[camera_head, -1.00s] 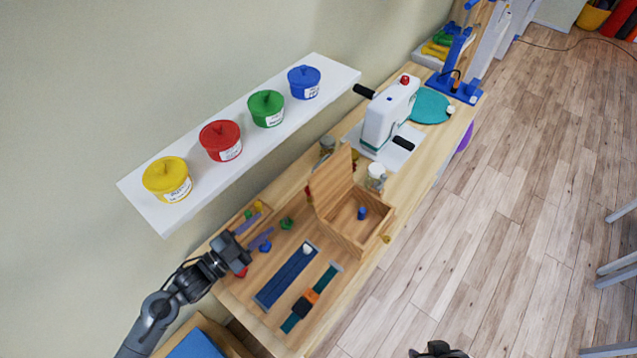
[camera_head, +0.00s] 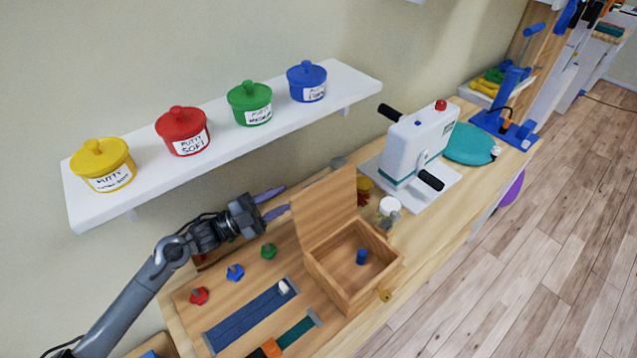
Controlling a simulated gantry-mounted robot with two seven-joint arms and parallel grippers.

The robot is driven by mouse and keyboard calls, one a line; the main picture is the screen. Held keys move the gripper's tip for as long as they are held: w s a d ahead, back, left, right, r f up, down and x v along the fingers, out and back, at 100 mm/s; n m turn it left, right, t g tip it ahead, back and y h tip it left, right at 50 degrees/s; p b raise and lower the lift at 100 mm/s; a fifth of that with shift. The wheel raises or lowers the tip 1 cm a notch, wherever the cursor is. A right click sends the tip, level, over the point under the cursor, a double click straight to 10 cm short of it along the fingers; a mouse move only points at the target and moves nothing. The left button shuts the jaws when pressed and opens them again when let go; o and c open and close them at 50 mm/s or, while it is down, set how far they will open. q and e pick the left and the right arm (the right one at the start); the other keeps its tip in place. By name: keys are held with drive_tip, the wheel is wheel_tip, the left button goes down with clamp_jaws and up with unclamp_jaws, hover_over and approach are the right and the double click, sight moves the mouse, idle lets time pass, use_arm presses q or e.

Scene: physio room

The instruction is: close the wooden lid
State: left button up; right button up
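The wooden lid (camera_head: 327,208) stands upright, open, along the back edge of the wooden box (camera_head: 338,284). The box is open at the top, with a small blue object (camera_head: 361,256) inside and a brass knob (camera_head: 384,296) on its front. My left gripper (camera_head: 286,198) is just left of the lid, on its wall side. Its two purple fingers are spread apart with nothing between them. The fingertips are close to the lid's left edge; I cannot tell whether they touch it. My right gripper is out of view.
A white shelf (camera_head: 225,137) with several putty tubs overhangs the bench. Jars (camera_head: 389,207) and a white hand-crank machine (camera_head: 417,145) stand right of the box. Coloured knobs (camera_head: 235,272) and a blue strap (camera_head: 250,318) lie left of it.

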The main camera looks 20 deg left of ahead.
sight(322, 203)
use_arm(q)
drive_tip(key=x, duration=0.9)
clamp_jaws()
